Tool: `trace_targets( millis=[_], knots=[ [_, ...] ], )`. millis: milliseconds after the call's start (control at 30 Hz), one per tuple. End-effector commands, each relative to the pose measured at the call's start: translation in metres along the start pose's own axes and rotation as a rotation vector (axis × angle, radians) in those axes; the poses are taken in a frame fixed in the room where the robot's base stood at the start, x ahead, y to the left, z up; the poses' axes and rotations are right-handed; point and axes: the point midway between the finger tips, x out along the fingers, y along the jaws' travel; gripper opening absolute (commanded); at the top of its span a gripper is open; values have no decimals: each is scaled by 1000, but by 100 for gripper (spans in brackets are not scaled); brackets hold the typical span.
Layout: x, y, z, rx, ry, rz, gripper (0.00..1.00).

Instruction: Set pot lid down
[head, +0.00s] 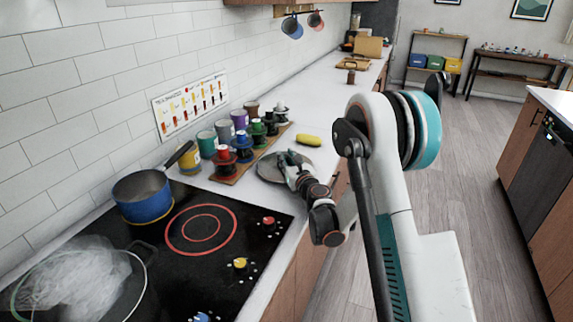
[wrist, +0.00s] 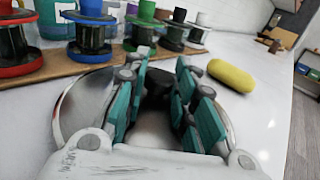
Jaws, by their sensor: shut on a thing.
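The pot lid (head: 268,168) is a round grey metal disc, roughly level at the counter surface beside the stove. Its shiny rim also shows in the wrist view (wrist: 76,102). My gripper (head: 289,158) is over the lid from above, with its teal-padded fingers (wrist: 163,70) shut around the dark knob (wrist: 157,87) at the lid's middle. The fingers and wrist hide much of the lid. I cannot tell whether its underside touches the counter. A blue pot (head: 143,202) stands on the stove at the left, with its dark handle pointing up and right.
A wooden board (head: 228,177) with several coloured spools stands behind the lid. A yellow oblong thing (head: 308,140) lies just beyond it.

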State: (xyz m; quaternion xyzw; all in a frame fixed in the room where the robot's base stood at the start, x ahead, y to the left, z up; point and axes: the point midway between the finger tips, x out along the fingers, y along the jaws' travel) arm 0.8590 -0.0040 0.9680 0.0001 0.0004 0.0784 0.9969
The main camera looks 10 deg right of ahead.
Motion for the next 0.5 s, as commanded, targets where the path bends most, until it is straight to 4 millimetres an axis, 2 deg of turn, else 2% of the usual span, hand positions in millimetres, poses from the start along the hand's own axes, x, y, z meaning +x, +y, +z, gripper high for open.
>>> trace_targets(
  millis=[67,433,467,500],
  knots=[
    [0,0,-9,0,0,0,0],
    [0,0,-12,0,0,0,0],
    [0,0,-11,0,0,0,32],
    [0,0,-11,0,0,0,41]
  ],
)
